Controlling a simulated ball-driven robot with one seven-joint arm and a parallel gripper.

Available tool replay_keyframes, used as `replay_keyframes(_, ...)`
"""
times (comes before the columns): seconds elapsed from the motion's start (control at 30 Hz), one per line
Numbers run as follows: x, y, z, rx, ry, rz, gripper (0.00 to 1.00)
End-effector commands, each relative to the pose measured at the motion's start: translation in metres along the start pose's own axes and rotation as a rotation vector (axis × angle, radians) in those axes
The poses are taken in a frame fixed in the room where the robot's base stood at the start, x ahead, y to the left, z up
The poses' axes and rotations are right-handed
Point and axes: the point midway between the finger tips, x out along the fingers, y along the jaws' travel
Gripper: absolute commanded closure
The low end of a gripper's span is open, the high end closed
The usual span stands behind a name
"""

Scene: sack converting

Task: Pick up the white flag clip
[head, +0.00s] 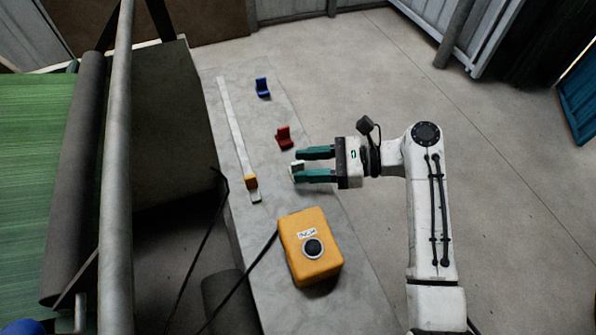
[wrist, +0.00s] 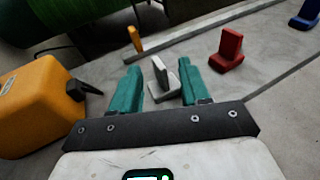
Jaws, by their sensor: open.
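The white flag clip (wrist: 162,76) stands upright on the grey bench, with a flat base and a raised tab. In the wrist view it sits between and just ahead of the two green fingertips of my gripper (wrist: 158,90), apart from both. My gripper is open and empty. In the head view the clip (head: 297,167) shows as a small pale shape at the tips of my gripper (head: 297,165), partly hidden by the fingers.
A red clip (head: 284,138) and a blue clip (head: 263,88) stand farther along the bench (head: 232,215). A pale strip (head: 238,130) with an orange slider (head: 251,183) lies to the left. An orange box (head: 311,248) with a black knob stands nearer. Green material (head: 35,150) lies far left.

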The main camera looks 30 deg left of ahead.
Motion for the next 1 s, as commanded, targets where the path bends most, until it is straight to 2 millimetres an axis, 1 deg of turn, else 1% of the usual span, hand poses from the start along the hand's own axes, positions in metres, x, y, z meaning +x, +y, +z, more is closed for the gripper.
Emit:
replay_keyframes(0.03, 0.008, 0.001, -0.002, 0.0, 0.0, 0.003, 0.54)
replay_keyframes(0.17, 0.02, 0.0, -0.002, 0.001, 0.0, 0.001, 0.54)
replay_keyframes(0.43, 0.022, 0.0, -0.001, 0.001, 0.0, -0.001, 0.54)
replay_keyframes(0.47, 0.022, 0.0, -0.001, 0.001, 0.0, -0.001, 0.56)
replay_keyframes(0.9, 0.022, 0.0, -0.001, 0.0, 0.0, 0.0, 0.98)
replay_keyframes(0.93, 0.022, 0.0, -0.001, 0.0, 0.0, 0.0, 1.0)
replay_keyframes(1.0, 0.022, 0.0, -0.001, 0.0, 0.0, 0.0, 1.0)
